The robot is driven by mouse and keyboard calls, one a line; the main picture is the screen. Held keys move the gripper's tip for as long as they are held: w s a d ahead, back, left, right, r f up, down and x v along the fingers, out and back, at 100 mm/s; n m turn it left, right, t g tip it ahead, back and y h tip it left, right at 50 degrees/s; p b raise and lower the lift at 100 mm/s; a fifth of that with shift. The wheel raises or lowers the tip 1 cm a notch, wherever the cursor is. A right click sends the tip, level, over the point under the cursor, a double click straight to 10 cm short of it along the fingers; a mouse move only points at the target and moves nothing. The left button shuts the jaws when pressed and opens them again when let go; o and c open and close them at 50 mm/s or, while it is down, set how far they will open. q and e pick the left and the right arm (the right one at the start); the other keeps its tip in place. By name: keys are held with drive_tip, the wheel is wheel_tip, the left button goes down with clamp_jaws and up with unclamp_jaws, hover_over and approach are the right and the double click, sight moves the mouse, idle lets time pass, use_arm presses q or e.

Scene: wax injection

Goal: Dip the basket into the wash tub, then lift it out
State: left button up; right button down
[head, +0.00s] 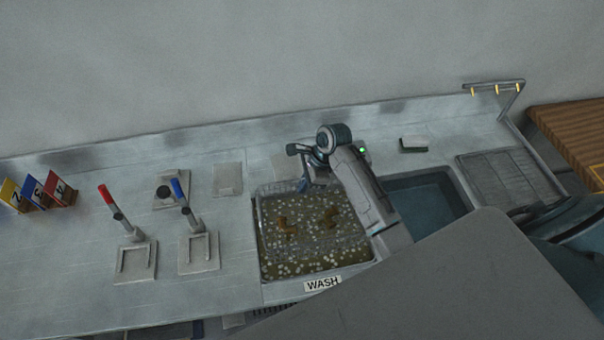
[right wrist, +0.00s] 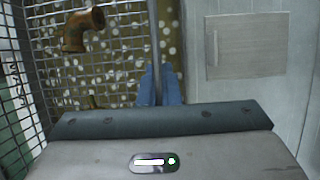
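The wash tub (head: 275,273) is set in the counter behind a WASH label and holds brownish liquid with pale foam spots. The wire basket (head: 282,188) is at the tub, with brown pieces (head: 287,227) in it. How deep it sits is hard to tell. My right gripper (head: 304,186) is at the basket's far side. In the right wrist view, its blue fingertips (right wrist: 160,84) are closed on a thin grey bar (right wrist: 155,40) of the basket. The mesh and a brown piece (right wrist: 82,30) show to the left. My left gripper is out of view.
A second basin (head: 425,200) lies right of the tub, with a ribbed drain board (head: 505,178) beyond it. Two stands with a red-topped (head: 106,194) and a blue-topped tool (head: 181,192) are on the left. Numbered cards (head: 35,192) stand at far left.

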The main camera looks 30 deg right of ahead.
sight(305, 196)
drive_tip(key=shift+w+f, duration=0.1)
drive_tip(key=shift+f, duration=0.6)
drive_tip(key=shift+s+a+f, duration=0.1)
drive_tip(key=shift+s+f, duration=0.2)
drive_tip(key=shift+f, duration=0.9)
drive_tip(key=shift+w+f+b, duration=0.1)
drive_tip(key=shift+f+b, duration=0.25)
drive_tip(key=shift+f, duration=1.75)
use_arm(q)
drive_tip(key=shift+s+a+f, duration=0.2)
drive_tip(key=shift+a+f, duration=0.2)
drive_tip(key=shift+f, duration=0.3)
use_arm(e)
drive_tip(key=shift+f, duration=0.4)
